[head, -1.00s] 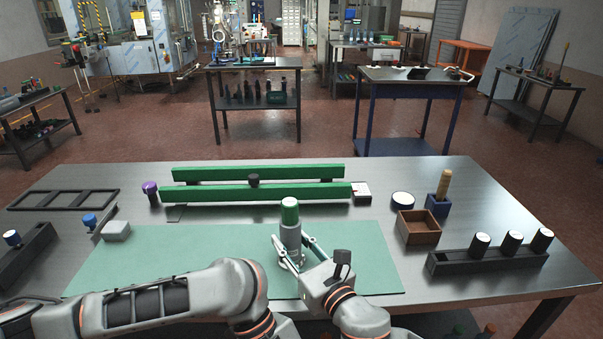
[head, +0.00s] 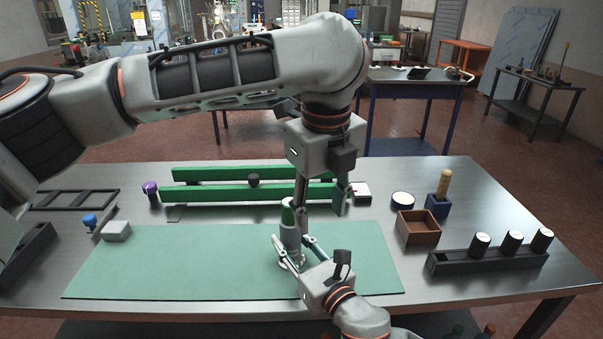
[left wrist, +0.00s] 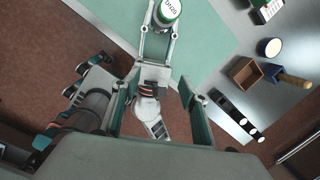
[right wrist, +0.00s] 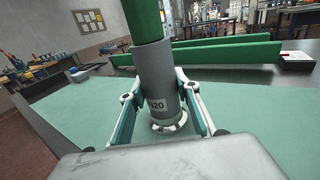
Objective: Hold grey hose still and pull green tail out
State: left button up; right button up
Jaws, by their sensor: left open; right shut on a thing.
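The grey hose (head: 291,236) stands upright on the green mat (head: 180,262). The green tail (head: 288,213) sticks up from its top. In the right wrist view the hose (right wrist: 155,75) has a white label and a pale ring at its foot, and the green tail (right wrist: 145,20) rises from it. My right gripper (head: 294,246) is shut around the hose. My left gripper (head: 322,208) is open and empty, pointing down, above and slightly right of the tail in the head view.
Two long green bars (head: 230,191) lie behind the mat, partly hidden by my left arm. On the right are a brown wooden box (head: 418,228), a blue block with a wooden handle (head: 441,190), a white-topped round thing (head: 402,200) and a black rack (head: 490,258).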

pick_arm(q)
jog(key=t+y, duration=0.2)
send_near(291, 204)
jog(key=x, duration=1.2)
jog(key=shift+w, duration=0.1)
grip_shut()
